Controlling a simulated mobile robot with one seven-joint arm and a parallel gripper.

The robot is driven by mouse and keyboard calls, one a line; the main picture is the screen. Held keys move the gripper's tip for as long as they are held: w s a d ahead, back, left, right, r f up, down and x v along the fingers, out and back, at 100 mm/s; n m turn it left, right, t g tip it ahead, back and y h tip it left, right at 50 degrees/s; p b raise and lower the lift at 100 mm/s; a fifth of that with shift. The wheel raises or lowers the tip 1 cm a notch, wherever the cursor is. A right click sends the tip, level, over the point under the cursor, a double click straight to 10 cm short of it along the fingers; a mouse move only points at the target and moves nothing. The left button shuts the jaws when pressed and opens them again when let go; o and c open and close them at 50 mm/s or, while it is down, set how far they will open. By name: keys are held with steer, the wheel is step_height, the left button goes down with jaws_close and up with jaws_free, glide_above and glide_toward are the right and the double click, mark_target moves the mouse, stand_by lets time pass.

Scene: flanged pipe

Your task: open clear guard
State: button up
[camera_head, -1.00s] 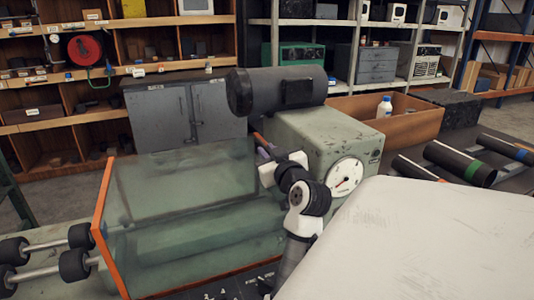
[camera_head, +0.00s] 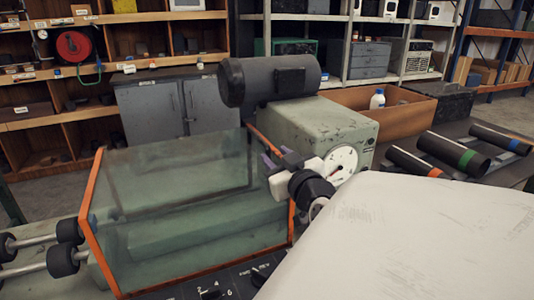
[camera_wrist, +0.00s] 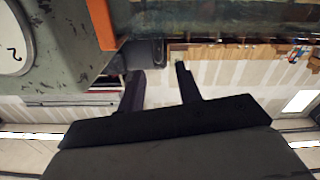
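The clear guard (camera_head: 180,195) is a see-through box cover with orange edges, standing over the green machine bed in the head view. Its right orange edge (camera_head: 292,222) is partly behind my gripper. My gripper (camera_head: 268,158) is by the guard's upper right part, in front of the machine's housing. In the wrist view my gripper's two dark fingers (camera_wrist: 158,78) are spread apart with nothing between them. An orange edge of the guard (camera_wrist: 103,24) shows above the left finger there, apart from the fingertips. Whether the gripper touches the guard cannot be told in the head view.
The green housing with a white dial (camera_head: 343,163) is close behind and right of my gripper. A dark motor (camera_head: 268,80) sits above. A knob panel (camera_head: 225,285) is below the guard. Rollers (camera_head: 65,245) are at left, dark pipes (camera_head: 455,152) at right.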

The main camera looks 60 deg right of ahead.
steer(key=shift+v, duration=2.1)
